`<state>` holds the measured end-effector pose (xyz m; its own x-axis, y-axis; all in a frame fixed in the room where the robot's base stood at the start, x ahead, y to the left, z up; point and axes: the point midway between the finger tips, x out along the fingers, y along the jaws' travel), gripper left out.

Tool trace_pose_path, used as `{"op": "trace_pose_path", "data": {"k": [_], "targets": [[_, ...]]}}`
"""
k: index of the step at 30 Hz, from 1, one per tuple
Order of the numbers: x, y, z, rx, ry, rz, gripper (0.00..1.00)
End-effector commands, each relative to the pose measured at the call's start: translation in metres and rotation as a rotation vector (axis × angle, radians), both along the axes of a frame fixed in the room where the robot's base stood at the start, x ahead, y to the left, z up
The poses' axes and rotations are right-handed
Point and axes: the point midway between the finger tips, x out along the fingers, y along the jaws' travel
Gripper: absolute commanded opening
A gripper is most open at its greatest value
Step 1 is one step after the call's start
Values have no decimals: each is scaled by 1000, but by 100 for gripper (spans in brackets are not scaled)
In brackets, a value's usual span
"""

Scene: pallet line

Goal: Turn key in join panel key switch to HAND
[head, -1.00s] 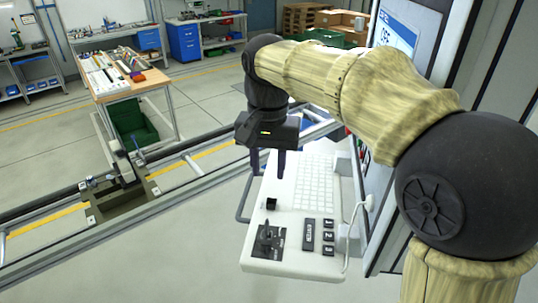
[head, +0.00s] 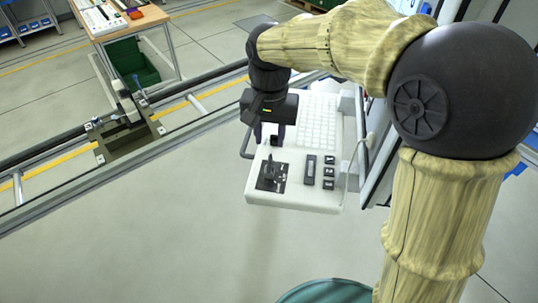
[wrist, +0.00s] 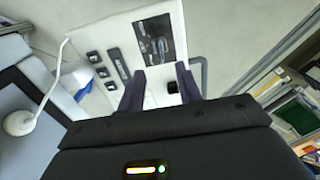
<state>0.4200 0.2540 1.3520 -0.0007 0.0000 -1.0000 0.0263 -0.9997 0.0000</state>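The join panel (head: 310,200) is a white slanted console with a keyboard at its back. A black plate with a dark key-like switch (head: 269,173) lies near its front left corner; the same switch plate shows at the top of the wrist view (wrist: 160,38). The key's exact direction and the plate's lettering are too small to read. My gripper (head: 269,137) is over the panel, just behind the switch plate. Its two dark fingers stand apart and empty in the wrist view (wrist: 161,72).
Several black buttons (head: 329,172) and a dark label strip (head: 311,170) sit right of the switch plate. A white cable (head: 350,160) runs along the panel's right side. A metal conveyor rail (head: 110,178) lies to the left.

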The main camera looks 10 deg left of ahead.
Motion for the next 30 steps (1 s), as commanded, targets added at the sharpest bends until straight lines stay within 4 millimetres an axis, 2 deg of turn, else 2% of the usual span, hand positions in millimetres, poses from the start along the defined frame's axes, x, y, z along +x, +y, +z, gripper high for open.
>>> {"op": "trace_pose_path", "data": {"k": [9,15,20,27,30], "targets": [[-1,-1,-50,-3,4,1,35],[0,-1,-77,-3,2,1,35],[0,0,-85,0,-1,1,35],[0,0,-86,0,-2,1,35],[0,0,-86,0,-2,1,15]]}}
